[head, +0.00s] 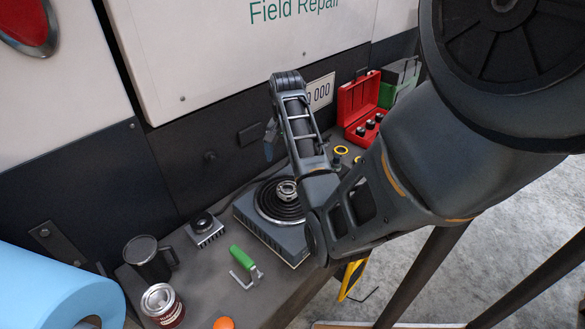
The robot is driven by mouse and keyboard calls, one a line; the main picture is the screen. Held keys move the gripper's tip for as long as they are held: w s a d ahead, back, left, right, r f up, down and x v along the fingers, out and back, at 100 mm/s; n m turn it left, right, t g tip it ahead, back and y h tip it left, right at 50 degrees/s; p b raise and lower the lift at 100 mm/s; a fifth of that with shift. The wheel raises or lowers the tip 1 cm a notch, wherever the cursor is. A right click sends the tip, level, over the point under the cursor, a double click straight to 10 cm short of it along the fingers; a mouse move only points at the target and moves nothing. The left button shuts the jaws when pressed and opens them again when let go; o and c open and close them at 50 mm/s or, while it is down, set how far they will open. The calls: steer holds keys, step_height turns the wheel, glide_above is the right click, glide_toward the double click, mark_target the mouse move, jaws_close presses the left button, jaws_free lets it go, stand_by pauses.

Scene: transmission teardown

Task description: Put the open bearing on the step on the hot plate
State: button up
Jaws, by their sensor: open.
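The hot plate (246,217) is a grey box with a dark coil on top, standing on the dark step (205,283). A small silvery ring-shaped part that looks like a bearing (287,189) sits on the coil, partly beside my arm in the picture. A yellow ring (342,150) and a smaller yellowish round part (357,159) lie on the step farther back; I cannot tell whether either is an open bearing.
A small finned block (204,232), a green-handled tool (243,259), a dark mug (147,261), a can (162,304) and an orange knob (224,323) stand left and in front. A red case (361,112) is open behind. The vehicle wall (190,150) bounds the step.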

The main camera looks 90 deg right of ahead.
steer(key=w+a+f+n+h, duration=0.2)
steer(key=w+a+f+n, duration=0.15)
steer(key=a+f, duration=0.3)
steer(key=w+a+f+n+t, duration=0.1)
steer(key=a+n, duration=0.1)
steer(key=a, duration=0.5)
steer(key=a+f+n+t+h, duration=0.1)
steer(key=a+n+t, duration=0.1)
steer(key=a, duration=0.5)
steer(key=w+a+f+n+t+h, duration=0.1)
steer(key=a+f+n+t, duration=0.1)
steer(key=a, duration=0.4)
steer(key=shift+w+a+n, duration=0.25)
steer(key=shift+w+a, duration=0.05)
steer(key=shift+a, duration=0.1)
steer(key=s+a+r+n+t+y, duration=0.2)
steer(key=s+a+r+n+t, duration=0.3)
steer(key=a+r, duration=0.4)
steer(key=s+a+r+n+t+y, duration=0.2)
steer(key=s+a+r+n+t, duration=0.3)
steer(key=a+r, duration=0.5)
step_height(320, 180, up, 4)
steer(key=shift+s+a+f, duration=0.15)
steer(key=shift+s, duration=1)
steer(key=shift+c, duration=0.5)
